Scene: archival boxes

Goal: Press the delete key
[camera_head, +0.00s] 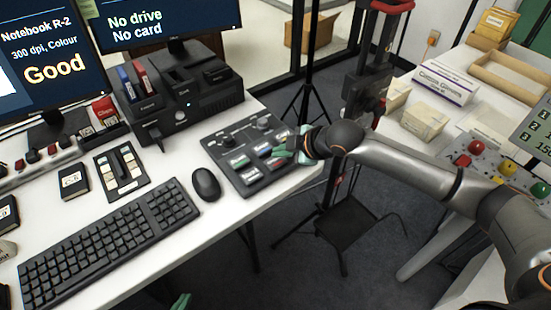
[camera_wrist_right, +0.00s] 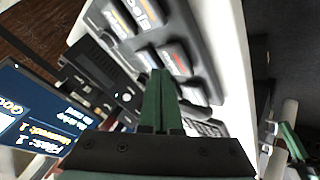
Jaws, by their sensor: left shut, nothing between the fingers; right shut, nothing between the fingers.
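A dark key panel (camera_head: 228,142) lies at the desk's right end, with several colour-labelled keys and two knobs. Its labels are too small to read, so I cannot tell which key is delete. My right gripper (camera_head: 282,153) is shut and reaches over the panel's right side, hiding part of the keys. In the right wrist view its green fingers (camera_wrist_right: 160,98) are together, with their tips near a key with an orange-red label (camera_wrist_right: 178,60); I cannot tell whether they touch. My left gripper (camera_head: 181,302) shows only as green fingertips at the bottom edge, away from the desk.
A black mouse (camera_head: 206,184) and a keyboard (camera_head: 110,240) lie left of the panel. A black dock (camera_head: 182,100) with cartridges stands behind it. Two monitors (camera_head: 45,55) stand at the back left. A second table with boxes (camera_head: 445,82) stands at the right.

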